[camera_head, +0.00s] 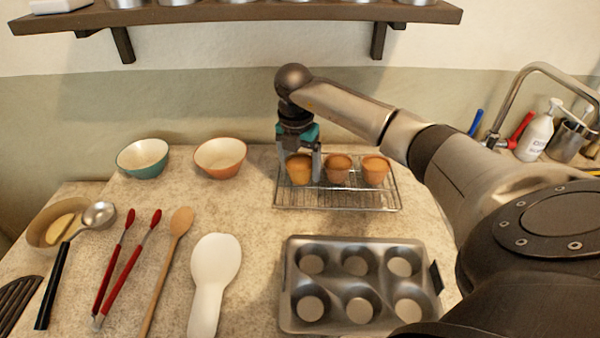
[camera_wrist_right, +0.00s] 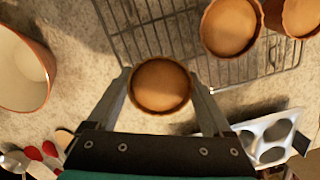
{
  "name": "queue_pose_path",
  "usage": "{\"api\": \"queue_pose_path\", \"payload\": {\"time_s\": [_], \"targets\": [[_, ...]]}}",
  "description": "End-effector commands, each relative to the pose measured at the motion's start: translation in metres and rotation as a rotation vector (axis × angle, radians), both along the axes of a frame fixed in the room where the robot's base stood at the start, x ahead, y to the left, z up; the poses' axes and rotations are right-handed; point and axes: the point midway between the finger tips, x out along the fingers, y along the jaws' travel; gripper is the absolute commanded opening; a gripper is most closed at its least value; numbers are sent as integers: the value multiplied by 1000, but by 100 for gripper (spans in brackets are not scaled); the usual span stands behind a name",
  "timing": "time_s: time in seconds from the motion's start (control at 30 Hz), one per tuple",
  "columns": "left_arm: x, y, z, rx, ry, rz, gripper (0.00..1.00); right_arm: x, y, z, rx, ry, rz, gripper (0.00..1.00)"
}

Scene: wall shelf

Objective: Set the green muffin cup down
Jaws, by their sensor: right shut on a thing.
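My right gripper (camera_head: 301,172) is shut on a muffin (camera_head: 299,168) at the left end of the wire cooling rack (camera_head: 335,198). The muffin's top and cup look orange-brown; I see no green on it. In the right wrist view the held muffin (camera_wrist_right: 161,86) sits between the two fingers (camera_wrist_right: 160,92), over the edge of the rack (camera_wrist_right: 155,35). I cannot tell whether its base touches the rack. Two similar muffins, a middle one (camera_head: 338,168) and a right one (camera_head: 375,170), stand on the rack to its right. My left gripper is not in view.
A metal muffin tin (camera_head: 290,290) with empty wells lies in front of the rack. A teal bowl (camera_head: 142,158) and an orange bowl (camera_head: 220,157) stand to the left. Utensils, including a white spoon rest (camera_head: 213,270), lie at the front left. A wall shelf (camera_head: 240,17) hangs above.

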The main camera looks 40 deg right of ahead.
Motion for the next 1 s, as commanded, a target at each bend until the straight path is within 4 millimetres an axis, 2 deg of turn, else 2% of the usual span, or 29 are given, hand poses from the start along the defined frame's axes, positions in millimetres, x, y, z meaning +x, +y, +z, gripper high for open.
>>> {"api": "queue_pose_path", "payload": {"time_s": [0.03, 0.1, 0.53, 0.57, 0.67, 0.7, 0.9, 1.0], "targets": [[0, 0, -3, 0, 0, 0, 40, -1, 1, -12, 2, 2, 1, 22], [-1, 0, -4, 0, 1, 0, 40, 1, -1, -20, 1, 1, 0, 22], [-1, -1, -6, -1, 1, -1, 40, 3, -3, -26, 0, -1, 0, 22], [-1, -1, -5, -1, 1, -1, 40, 3, -3, -25, 0, -1, 0, 88], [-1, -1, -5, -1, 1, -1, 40, 3, -2, -25, 0, -1, 0, 99], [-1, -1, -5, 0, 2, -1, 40, 3, -2, -25, 0, -1, 0, 100], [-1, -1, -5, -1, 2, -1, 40, 3, -2, -24, 0, -1, 0, 100], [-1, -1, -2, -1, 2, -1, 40, 3, -2, -18, 0, -2, 1, 100]]}}
